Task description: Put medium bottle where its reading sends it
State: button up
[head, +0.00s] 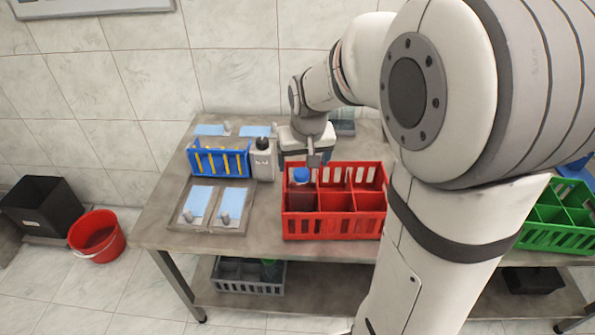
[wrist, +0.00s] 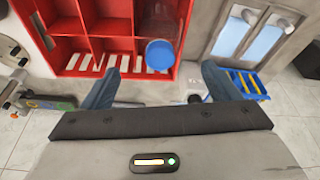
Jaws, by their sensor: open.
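A bottle with a blue cap (head: 301,175) stands in a left compartment of the red crate (head: 333,228). In the wrist view its blue cap (wrist: 161,53) is in a corner compartment of the crate (wrist: 110,71), ahead of the fingers. A white bottle with a black cap (head: 263,160) stands on the table left of the crate. I cannot tell which is the medium bottle, and no reading is legible. My gripper (head: 313,160) is over the crate's back edge; in the wrist view my gripper (wrist: 160,78) is open, with nothing between its fingers.
A blue rack with yellow items (head: 218,162) and a tray with blue pads (head: 205,228) are left of the crate. A green crate (head: 560,215) is at the right. A grey crate (head: 245,285) is on the lower shelf. A red bucket (head: 98,238) is on the floor.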

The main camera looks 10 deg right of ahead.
jog(key=s+r, duration=0.1)
jog(key=s, duration=0.8)
jog(key=s+r, duration=0.2)
jog(key=s, duration=0.8)
jog(key=shift+a+r+n, duration=0.3)
jog(key=shift+a+n, duration=0.1)
jog(key=shift+a, duration=0.05)
